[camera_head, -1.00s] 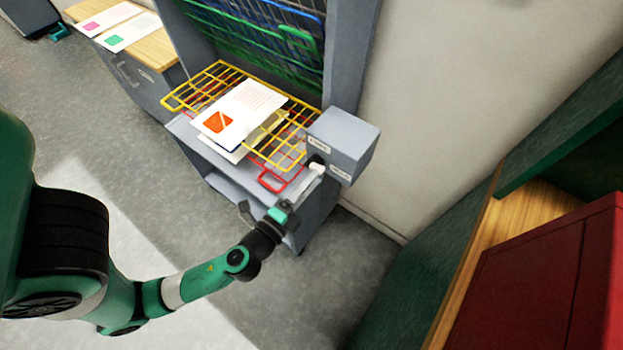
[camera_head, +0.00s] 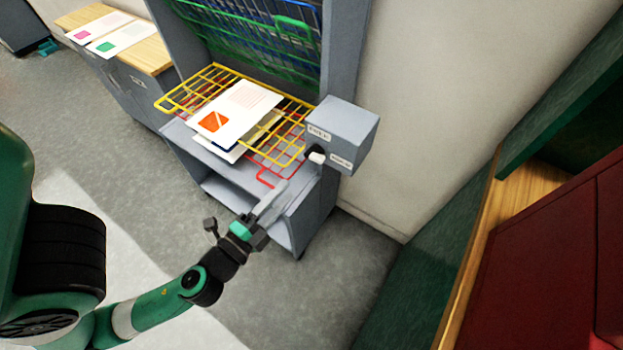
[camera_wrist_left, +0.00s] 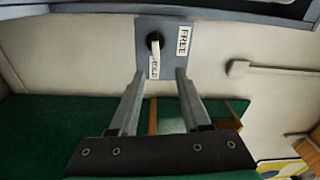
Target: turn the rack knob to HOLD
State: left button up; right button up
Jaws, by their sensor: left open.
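The rack knob (camera_head: 316,155) is a black hub with a white pointer on the front of a grey box (camera_head: 348,130) at the rack's right side. In the left wrist view the knob (camera_wrist_left: 154,43) has its pointer directed down at the HOLD label (camera_wrist_left: 153,68). The FREE label (camera_wrist_left: 184,40) is to its right. My left gripper (camera_head: 280,192) is open and empty, below and to the left of the knob in the head view. In the wrist view its two fingers (camera_wrist_left: 161,75) point toward the box, with the knob apart from them. My right gripper is not in view.
A yellow wire shelf (camera_head: 183,98) with printed sheets (camera_head: 240,108) lies folded out left of the box, a red one below it. Green wire shelves (camera_head: 250,45) stand raised behind. A dark red cabinet (camera_head: 550,260) is at right. Open floor lies around my left arm.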

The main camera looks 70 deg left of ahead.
aim_at(309, 158)
pick_arm(q)
jog(key=shift+n+g+y, duration=0.3)
jog(key=shift+y, duration=0.1)
jog(key=p+x, duration=0.2)
jog(key=x, duration=0.1)
jog(key=p+x, duration=0.2)
jog(key=x, duration=0.2)
jog(key=a+p+x, duration=0.1)
jog(key=p+x, duration=0.1)
jog(key=x, duration=0.1)
jog(key=shift+s+a+f, duration=0.15)
jog(key=shift+a+f, duration=0.1)
jog(key=shift+f, duration=0.1)
jog(key=shift+w+a+f, duration=0.1)
jog(key=shift+w+a, duration=0.1)
jog(key=shift+w, duration=0.1)
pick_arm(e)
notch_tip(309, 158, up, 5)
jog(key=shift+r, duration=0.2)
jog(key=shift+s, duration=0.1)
pick_arm(q)
grip_shut()
